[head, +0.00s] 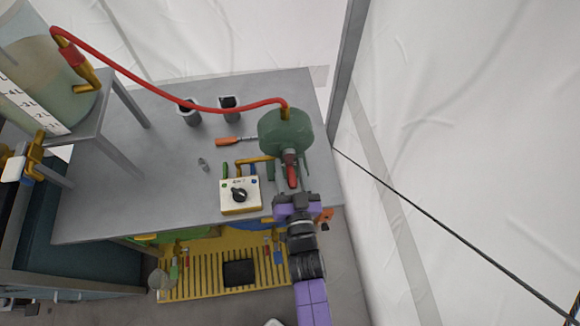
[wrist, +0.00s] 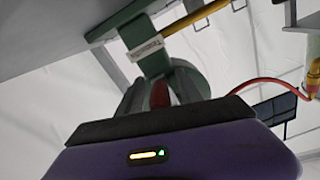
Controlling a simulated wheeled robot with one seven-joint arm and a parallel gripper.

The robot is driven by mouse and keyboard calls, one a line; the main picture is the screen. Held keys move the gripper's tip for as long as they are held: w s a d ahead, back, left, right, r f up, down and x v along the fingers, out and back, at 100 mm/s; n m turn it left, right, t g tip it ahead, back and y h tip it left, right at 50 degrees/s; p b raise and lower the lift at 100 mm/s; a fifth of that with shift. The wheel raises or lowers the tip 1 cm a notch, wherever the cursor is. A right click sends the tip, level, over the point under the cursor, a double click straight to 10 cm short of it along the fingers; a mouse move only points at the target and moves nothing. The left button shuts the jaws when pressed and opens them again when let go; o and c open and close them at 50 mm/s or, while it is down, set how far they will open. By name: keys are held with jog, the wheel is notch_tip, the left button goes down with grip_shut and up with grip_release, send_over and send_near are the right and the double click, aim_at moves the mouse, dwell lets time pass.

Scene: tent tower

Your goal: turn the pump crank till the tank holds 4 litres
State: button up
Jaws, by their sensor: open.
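The green pump (head: 287,132) stands near the right end of the grey table. Its crank has a red handle (head: 292,177) on the side facing my arm. My gripper (head: 291,186) is open at the handle. In the wrist view the red handle (wrist: 159,95) shows between the grey fingers, with the green pump (wrist: 187,77) behind it; whether a finger touches it I cannot tell. The clear tank (head: 45,75) stands on a raised stand at the upper left, with a white litre scale (head: 30,106). Greenish liquid shows low inside, but its exact level is unreadable.
A red hose (head: 180,102) arches above the table from pump to tank. A white box with a black knob (head: 240,194) sits left of the crank. The left middle of the table is mostly clear.

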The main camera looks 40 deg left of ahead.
grip_shut()
jog(key=shift+w+d, duration=0.15)
dwell(1.2)
